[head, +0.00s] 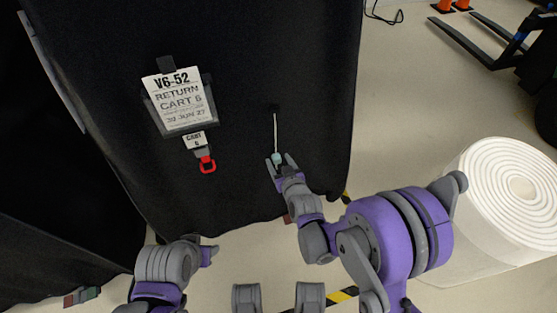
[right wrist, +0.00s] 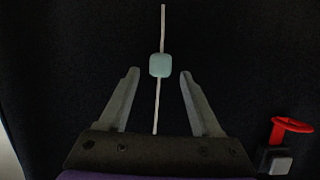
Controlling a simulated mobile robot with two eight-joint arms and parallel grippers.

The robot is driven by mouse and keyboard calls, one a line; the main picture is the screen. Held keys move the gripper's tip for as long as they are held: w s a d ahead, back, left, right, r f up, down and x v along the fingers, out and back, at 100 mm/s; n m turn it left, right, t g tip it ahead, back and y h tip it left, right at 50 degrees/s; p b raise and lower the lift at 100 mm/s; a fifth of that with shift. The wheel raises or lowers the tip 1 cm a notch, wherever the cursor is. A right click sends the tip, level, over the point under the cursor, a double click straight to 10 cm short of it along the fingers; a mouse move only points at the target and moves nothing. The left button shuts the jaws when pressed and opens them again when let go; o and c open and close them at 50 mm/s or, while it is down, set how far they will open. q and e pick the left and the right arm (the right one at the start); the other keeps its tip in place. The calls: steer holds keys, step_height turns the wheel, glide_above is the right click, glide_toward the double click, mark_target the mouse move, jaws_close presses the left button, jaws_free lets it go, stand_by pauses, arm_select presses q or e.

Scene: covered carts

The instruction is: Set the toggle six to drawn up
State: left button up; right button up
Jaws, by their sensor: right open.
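The toggle (head: 277,156) is a small pale teal block on a thin white cord (head: 275,130) hanging against the black cover of cart 6 (head: 240,60). In the right wrist view the toggle (right wrist: 160,65) has cord showing on both sides of it. My right gripper (head: 280,160) is open. Its fingertips stand one on each side of the toggle, with dark gaps between them and it in the right wrist view (right wrist: 160,73). My left gripper (head: 209,255) is low and left, away from the toggle; its jaws do not show clearly.
The red piece also shows in the right wrist view (right wrist: 292,125). A white roll (head: 470,240) stands right.

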steer(key=shift+w+a+f, duration=0.15)
steer(key=shift+w+f, duration=0.1)
steer(key=shift+w, duration=0.3)
jaws_close()
stand_by(1.1)
